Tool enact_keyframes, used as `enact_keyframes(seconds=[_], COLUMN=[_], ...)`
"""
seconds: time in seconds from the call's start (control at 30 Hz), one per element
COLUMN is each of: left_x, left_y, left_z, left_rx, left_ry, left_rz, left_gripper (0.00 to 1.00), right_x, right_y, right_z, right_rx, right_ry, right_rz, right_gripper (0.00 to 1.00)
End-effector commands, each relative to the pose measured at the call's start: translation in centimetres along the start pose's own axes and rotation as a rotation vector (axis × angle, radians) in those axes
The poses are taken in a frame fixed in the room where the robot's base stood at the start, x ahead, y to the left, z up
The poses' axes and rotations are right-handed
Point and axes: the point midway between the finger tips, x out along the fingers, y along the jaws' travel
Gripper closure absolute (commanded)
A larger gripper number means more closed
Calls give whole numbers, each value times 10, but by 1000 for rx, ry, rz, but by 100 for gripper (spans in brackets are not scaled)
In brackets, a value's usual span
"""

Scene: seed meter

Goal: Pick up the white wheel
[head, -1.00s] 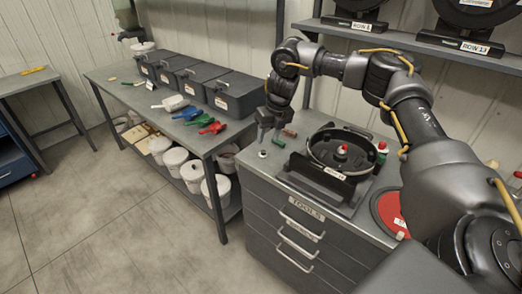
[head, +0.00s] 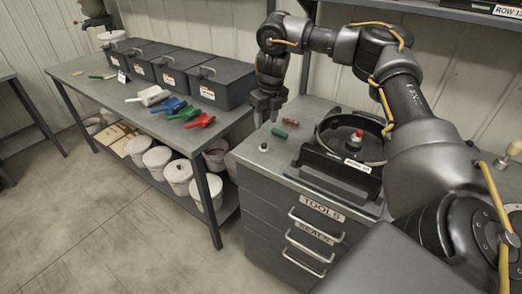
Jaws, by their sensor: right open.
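A small white wheel (head: 263,147), seemingly with a darker centre, lies on the grey top of the tool cabinet (head: 250,158), near its left edge. My right gripper (head: 265,121) hangs above and behind the wheel in the head view, fingers pointing down. It is open and empty, with a visible gap between its tips and the wheel. My left gripper is not in view.
A green (head: 279,133) and a red cylinder (head: 291,122) lie right of the wheel. A round black seed meter (head: 340,150) in a stand fills the cabinet's middle. The left bench (head: 100,92) holds dark bins (head: 214,82) and coloured scoops (head: 201,121).

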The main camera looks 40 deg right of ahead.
Motion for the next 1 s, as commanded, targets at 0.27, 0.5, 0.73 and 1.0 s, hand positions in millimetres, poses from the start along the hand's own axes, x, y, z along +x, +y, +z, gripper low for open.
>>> enact_keyframes(seconds=[0.27,0.5,0.73,1.0], left_x=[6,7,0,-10], left_y=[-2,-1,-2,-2], left_z=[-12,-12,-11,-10], left_rx=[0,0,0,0], left_ry=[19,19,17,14], left_rz=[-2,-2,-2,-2], left_gripper=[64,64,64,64], right_x=[36,55,66,102], right_y=[0,0,-2,-3], right_z=[-1,0,0,-1], right_rx=[0,1,0,0], right_ry=[4,0,2,1], right_rz=[1,1,-1,0], right_gripper=[55,55,55,55])
